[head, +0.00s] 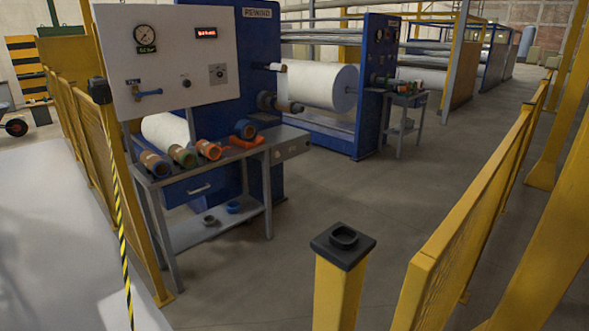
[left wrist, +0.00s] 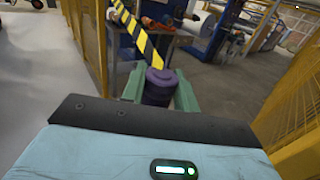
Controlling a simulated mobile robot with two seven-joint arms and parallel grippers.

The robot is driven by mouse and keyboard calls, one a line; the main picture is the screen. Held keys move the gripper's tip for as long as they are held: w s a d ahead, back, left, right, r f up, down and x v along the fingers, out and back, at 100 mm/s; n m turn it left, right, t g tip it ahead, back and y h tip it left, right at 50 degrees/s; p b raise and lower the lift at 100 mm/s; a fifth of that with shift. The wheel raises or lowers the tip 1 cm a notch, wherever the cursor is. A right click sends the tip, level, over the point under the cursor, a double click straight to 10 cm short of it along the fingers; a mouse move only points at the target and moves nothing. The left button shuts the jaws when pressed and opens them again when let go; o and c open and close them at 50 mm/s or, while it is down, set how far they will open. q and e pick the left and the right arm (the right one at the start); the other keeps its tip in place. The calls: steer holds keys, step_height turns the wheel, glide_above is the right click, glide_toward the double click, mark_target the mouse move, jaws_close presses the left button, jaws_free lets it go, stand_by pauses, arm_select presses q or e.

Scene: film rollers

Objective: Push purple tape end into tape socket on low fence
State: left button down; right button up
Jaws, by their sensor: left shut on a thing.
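The purple tape end (left wrist: 160,86) is between the green fingers of my left gripper (left wrist: 160,92), which is shut on it. The black-and-yellow tape (left wrist: 137,32) runs away from it, up and to the left. In the head view the striped tape (head: 121,210) hangs from a black holder (head: 99,90) on the left fence post and leaves the bottom edge. The tape socket (head: 343,237), a dark raised ring on a black cap, tops a short yellow post (head: 337,295). My left gripper is out of the head view. The socket cannot be made out in the left wrist view. My right gripper is in neither view.
Yellow mesh fencing stands at left (head: 85,135) and right (head: 470,215), with an open floor gap (head: 280,275) between the left fence and short post. Beyond is a grey workbench (head: 200,165) with several coloured rolls and a blue rewind machine (head: 257,60).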

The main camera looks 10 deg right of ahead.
arm_select(q)
steer(key=shift+d, duration=0.15)
steer(key=w+d+r+m+h, duration=0.1)
steer(key=w+d+r, duration=0.4)
steer(key=d+r, duration=0.4)
steer(key=w+d+r+m+h, duration=0.15)
steer(key=w+d+r, duration=0.35)
steer(key=r, duration=0.7)
steer(key=s+d+r+m+g+h, duration=0.1)
steer(key=s+d+r+h, duration=0.2)
steer(key=s+d+r, duration=0.3)
steer(key=s+d+r+m+g+h, duration=0.1)
steer(key=s+d+r+m+h, duration=0.1)
steer(key=s+d+r, duration=0.4)
steer(key=d+r+h, duration=0.1)
steer(key=d+r, duration=0.2)
steer(key=d, duration=0.2)
steer(key=shift+s+d+r, duration=0.2)
steer(key=shift+d+r, duration=0.05)
steer(key=shift+d, duration=0.05)
steer(key=shift+m+h, duration=0.25)
steer(key=shift+f, duration=3.8)
